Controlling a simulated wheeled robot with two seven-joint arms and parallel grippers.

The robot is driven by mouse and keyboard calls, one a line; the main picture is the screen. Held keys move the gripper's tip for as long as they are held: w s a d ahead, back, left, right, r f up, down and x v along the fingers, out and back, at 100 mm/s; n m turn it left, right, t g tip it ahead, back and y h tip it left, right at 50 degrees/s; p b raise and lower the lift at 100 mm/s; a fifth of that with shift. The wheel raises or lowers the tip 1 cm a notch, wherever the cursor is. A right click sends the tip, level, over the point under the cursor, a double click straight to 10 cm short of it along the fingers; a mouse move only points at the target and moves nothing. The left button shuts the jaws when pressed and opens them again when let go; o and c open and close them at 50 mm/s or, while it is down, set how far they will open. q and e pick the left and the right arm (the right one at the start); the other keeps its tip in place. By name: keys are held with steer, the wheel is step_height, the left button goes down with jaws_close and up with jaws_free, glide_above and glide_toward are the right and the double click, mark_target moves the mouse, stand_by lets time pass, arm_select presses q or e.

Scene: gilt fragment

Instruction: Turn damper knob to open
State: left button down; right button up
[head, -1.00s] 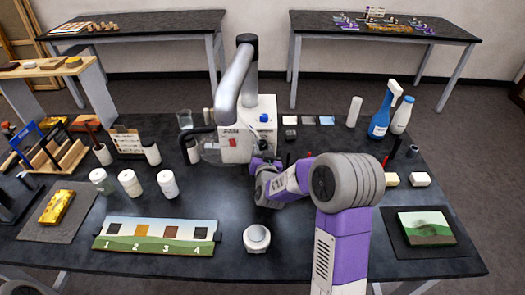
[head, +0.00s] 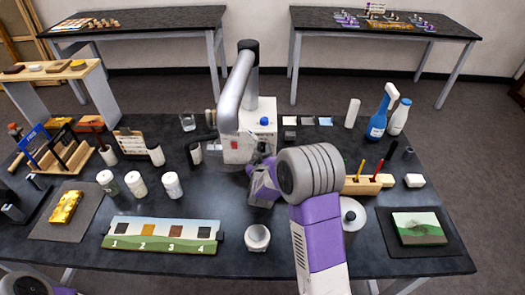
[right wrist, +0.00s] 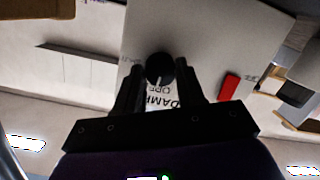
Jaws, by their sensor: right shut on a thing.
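The white damper box (head: 238,152) stands on the black table below a silver bent duct (head: 238,90). In the right wrist view, the round black damper knob (right wrist: 160,66) is on the white panel, with a pale line across it and partly covered lettering below. My right gripper (right wrist: 160,82) has its two dark fingers on either side of the knob, shut on it. In the head view, my right gripper (head: 262,158) is against the box's front and right side, and it hides the knob. My left gripper is out of view.
A red patch (right wrist: 229,86) is on the panel beside the knob. White jars (head: 136,185), a numbered strip (head: 160,235) and a white cup (head: 257,239) stand in front. A pencil block (head: 362,185) and a blue spray bottle (head: 379,120) are at right.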

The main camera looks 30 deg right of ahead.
stand_by(0.3)
steer(key=o, duration=1)
steer(key=shift+o, duration=0.2)
steer(key=shift+a, duration=0.1)
steer(key=p+v, duration=0.1)
steer(key=v, duration=0.6)
steer(key=shift+s, duration=0.2)
